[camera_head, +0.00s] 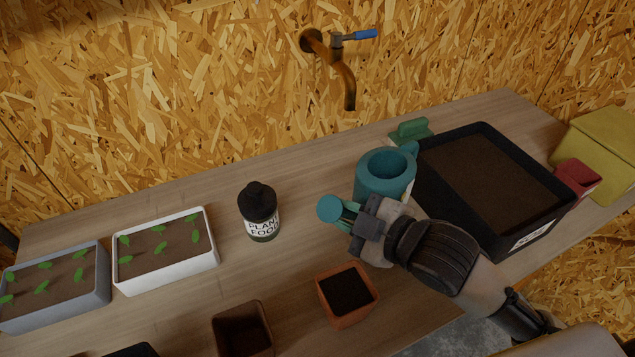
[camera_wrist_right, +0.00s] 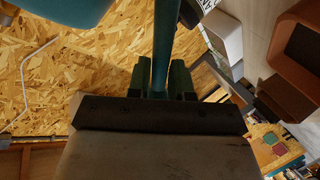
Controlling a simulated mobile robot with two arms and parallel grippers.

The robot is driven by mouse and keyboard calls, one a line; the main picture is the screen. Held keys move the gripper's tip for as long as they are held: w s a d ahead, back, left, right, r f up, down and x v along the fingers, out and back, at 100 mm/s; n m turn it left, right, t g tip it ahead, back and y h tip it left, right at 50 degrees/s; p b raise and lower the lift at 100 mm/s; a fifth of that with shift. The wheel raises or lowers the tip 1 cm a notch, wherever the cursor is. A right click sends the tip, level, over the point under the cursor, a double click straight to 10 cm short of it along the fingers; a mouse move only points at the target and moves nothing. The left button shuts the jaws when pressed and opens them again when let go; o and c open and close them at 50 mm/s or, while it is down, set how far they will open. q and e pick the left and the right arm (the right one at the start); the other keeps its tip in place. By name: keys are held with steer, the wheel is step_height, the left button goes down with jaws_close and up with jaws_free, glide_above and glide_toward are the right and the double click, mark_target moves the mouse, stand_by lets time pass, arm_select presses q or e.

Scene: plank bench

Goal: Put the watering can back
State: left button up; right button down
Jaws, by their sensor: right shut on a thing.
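The teal watering can (camera_head: 377,186) is in the middle right of the head view, its round open top facing up. My right gripper (camera_head: 352,214) is shut on its handle, on the near side of the can. In the right wrist view the teal handle (camera_wrist_right: 166,45) runs between the two dark green fingers (camera_wrist_right: 165,82), and part of the can's body (camera_wrist_right: 65,85) shows at the left. A round teal disc (camera_head: 330,208) shows by the fingertips. I cannot tell whether the can's base touches the bench. My left gripper is not in view.
A black soil tray (camera_head: 437,205) stands right of the can, with a green object (camera_head: 412,129) behind. A plant food bottle (camera_head: 260,212), terracotta pot (camera_head: 345,292), brown pot (camera_head: 242,330) and white seedling planter (camera_head: 165,250) stand leftward. A tap (camera_head: 335,65) juts from the wall. Bare bench lies behind the bottle.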

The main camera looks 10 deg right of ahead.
steer(key=w+a+p, duration=0.3)
steer(key=w+p, duration=0.1)
steer(key=w, duration=1.2)
step_height(320, 180, down, 7)
steer(key=p, duration=0.1)
steer(key=shift+s, duration=0.45)
steer(key=shift+d, duration=0.1)
steer(key=shift+f, duration=0.15)
steer(key=c, duration=1)
jaws_free()
steer(key=shift+c, duration=0.2)
